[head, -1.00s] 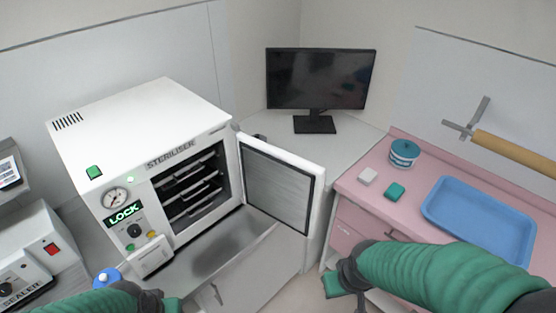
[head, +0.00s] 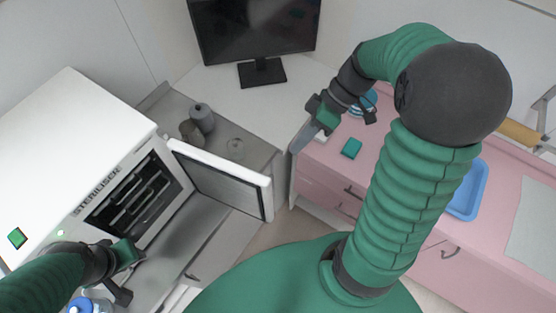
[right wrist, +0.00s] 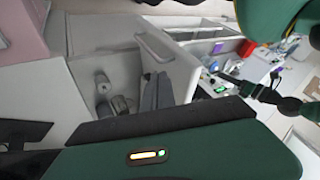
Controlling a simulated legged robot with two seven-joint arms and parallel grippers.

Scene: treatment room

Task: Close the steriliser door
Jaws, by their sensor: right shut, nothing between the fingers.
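The white steriliser (head: 75,150) stands at the left in the head view, its racked chamber exposed. Its door (head: 222,180) is swung wide open to the right, with its grey inner panel showing. My right gripper (head: 303,137) is shut and empty, beyond and to the right of the door's free edge, apart from it. In the right wrist view its grey fingers (right wrist: 158,90) show in front of a white panel (right wrist: 180,70) with a bar handle, which looks like the door. My left gripper (head: 125,270) is in front of the steriliser; its jaw opening is unclear.
Grey containers (head: 202,117) stand on the counter behind the door. A monitor (head: 255,30) stands at the back. The pink cabinet (head: 310,180) at the right carries a teal box (head: 351,148) and a blue tray (head: 468,190). My right arm hides part of it.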

